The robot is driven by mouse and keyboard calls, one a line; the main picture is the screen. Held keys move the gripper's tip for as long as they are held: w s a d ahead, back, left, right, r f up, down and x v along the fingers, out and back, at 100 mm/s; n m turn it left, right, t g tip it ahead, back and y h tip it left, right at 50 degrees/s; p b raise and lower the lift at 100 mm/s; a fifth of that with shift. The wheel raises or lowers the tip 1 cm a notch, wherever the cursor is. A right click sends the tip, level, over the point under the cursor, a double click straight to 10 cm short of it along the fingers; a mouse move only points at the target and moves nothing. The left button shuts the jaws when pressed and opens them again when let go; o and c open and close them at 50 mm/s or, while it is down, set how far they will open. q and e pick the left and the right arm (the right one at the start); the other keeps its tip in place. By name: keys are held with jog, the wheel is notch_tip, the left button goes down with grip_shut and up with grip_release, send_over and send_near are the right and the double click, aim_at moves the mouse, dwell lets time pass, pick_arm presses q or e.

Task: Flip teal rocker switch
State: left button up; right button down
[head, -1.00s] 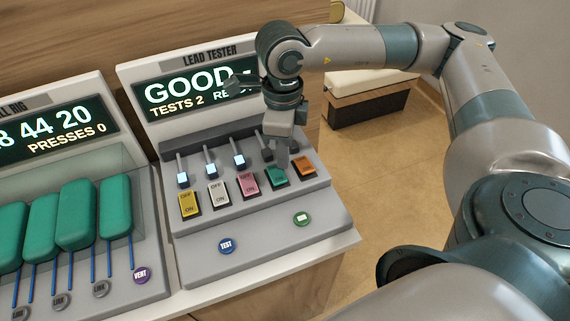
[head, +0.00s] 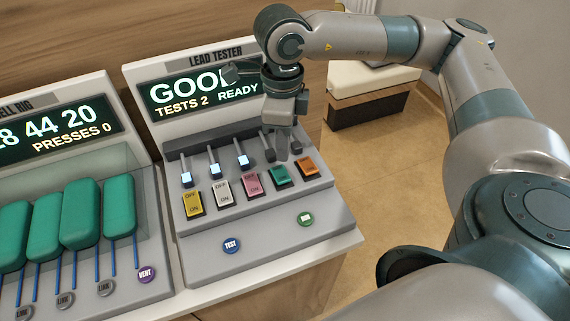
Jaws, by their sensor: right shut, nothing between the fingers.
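The teal rocker switch (head: 280,177) sits on the lead tester's sloped panel (head: 215,215), between the pink rocker (head: 252,187) and the orange rocker (head: 307,166). My right gripper (head: 281,158) points down just above the upper end of the teal rocker, its fingers shut and empty. Whether the fingertips touch the rocker I cannot tell. The gripper hides part of the panel behind it. The teal rocker's markings are too small to read. My left gripper is out of view.
Yellow (head: 192,204) and white (head: 221,194) rockers are to the left, with several levers behind. The display (head: 195,92) reads TESTS 2 READY. Blue TEST (head: 231,245) and green (head: 305,219) buttons are in front. Another rig with green blocks (head: 80,215) stands left.

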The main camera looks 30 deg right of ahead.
jog(key=shift+w+a+r+p, duration=0.1)
jog(key=shift+a+r+p, duration=0.15)
jog(key=shift+r, duration=0.25)
jog(key=shift+a+r+p, duration=0.15)
jog(key=shift+r+p, duration=0.15)
jog(key=shift+r, duration=0.2)
jog(key=shift+r, duration=0.1)
